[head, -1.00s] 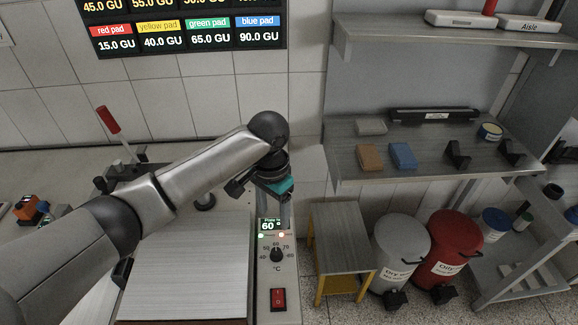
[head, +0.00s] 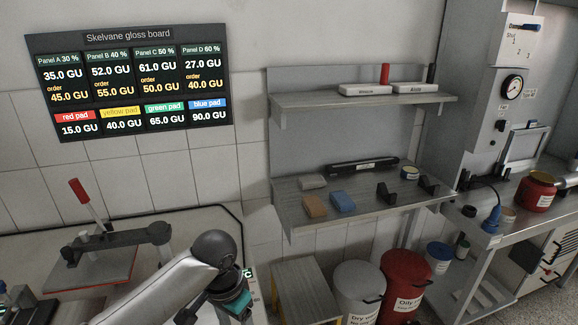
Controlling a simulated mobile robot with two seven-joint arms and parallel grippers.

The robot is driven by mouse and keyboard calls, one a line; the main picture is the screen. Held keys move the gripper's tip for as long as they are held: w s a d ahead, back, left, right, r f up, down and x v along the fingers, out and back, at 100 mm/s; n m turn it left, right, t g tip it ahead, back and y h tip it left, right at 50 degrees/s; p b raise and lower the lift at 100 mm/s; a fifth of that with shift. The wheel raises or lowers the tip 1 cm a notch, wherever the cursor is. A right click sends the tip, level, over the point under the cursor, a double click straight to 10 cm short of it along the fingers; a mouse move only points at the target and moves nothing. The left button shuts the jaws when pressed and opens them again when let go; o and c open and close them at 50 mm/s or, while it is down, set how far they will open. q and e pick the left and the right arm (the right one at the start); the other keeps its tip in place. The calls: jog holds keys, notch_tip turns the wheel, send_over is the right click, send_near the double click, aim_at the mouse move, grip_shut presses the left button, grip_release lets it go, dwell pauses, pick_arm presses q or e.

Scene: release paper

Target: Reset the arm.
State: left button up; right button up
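My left arm comes in from the bottom left, and its wrist bends down at the bottom centre of the head view. My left gripper (head: 230,305) is near the bottom edge, with a teal piece (head: 238,301) at it. I cannot tell whether this piece is held or part of the gripper, and the fingertips are not clear. My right gripper is not in view. A hinged metal arm with a red-tipped lever (head: 80,192) stands over a plate at the left, apart from my gripper.
A steel wall shelf (head: 310,212) at the centre right holds a brown block (head: 315,206), a blue block (head: 342,202) and black stands. Below are a small table (head: 306,290), a white bin (head: 358,285) and a red bin (head: 405,280). A gloss board (head: 130,85) hangs on the wall.

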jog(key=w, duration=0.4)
pick_arm(q)
jog(key=s+d+f+t+h, duration=0.1)
jog(key=s+d+f+h, duration=0.15)
jog(key=s+d, duration=0.35)
jog(key=s+a+n+t+y, duration=0.2)
jog(key=s+a+n+y, duration=0.15)
jog(key=s+a, duration=0.95)
notch_tip(320, 180, down, 31)
jog(key=s+d+g+b, duration=0.1)
jog(key=s+b, duration=0.2)
jog(key=b, duration=0.7)
jog(key=s+a+f+b, duration=0.1)
jog(key=s+f+b, duration=0.3)
jog(key=s+f, duration=0.3)
jog(key=s+a+f+g+b, duration=0.1)
jog(key=s+f+b, duration=0.3)
jog(key=s+f, duration=0.4)
notch_tip(320, 180, down, 7)
jog(key=shift+a+f, duration=0.15)
jog(key=shift+a, duration=0.15)
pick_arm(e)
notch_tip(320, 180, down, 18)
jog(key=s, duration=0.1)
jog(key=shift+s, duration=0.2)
